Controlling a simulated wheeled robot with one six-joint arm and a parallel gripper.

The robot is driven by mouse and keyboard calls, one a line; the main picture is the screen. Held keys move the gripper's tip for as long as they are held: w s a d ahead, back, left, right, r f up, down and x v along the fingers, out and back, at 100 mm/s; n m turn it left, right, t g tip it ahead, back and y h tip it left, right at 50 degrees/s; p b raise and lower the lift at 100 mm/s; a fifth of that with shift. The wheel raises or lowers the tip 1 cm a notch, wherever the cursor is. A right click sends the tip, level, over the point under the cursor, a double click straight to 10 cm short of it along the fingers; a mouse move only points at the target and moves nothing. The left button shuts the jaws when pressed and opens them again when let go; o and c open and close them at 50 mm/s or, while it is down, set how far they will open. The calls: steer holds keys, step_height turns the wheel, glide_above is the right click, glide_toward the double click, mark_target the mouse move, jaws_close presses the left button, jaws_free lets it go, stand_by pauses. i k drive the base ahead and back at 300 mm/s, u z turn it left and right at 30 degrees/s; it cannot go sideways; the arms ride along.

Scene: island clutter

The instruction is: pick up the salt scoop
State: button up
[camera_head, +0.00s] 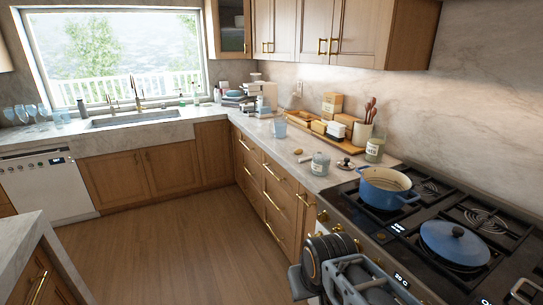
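A small tan object (298,151) lies on the counter left of a labelled glass jar (320,164). A small pale object (305,159) lies just in front of it. Either could be the salt scoop; they are too small to tell. A dark lid-like piece with a knob (345,163) lies right of the jar. Grey and black parts of my arm, seemingly with my gripper (368,283), show at the bottom, in front of the stove and well short of these objects. The fingertips cannot be made out, nor anything held.
The stove (378,221) carries an open blue pot (386,188) and a lidded blue pan (455,244). A wooden tray (312,130) with boxes, a utensil holder (362,134) and a jar (375,150) stand behind. A blue cup (279,128) stands farther left. The floor (165,240) is clear.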

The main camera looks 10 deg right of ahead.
mark_target(311, 158)
steer(key=u, duration=0.55)
steer(key=i, duration=2.45)
steer(key=z, duration=1.6)
steer(key=i, duration=0.65)
steer(key=z, duration=0.5)
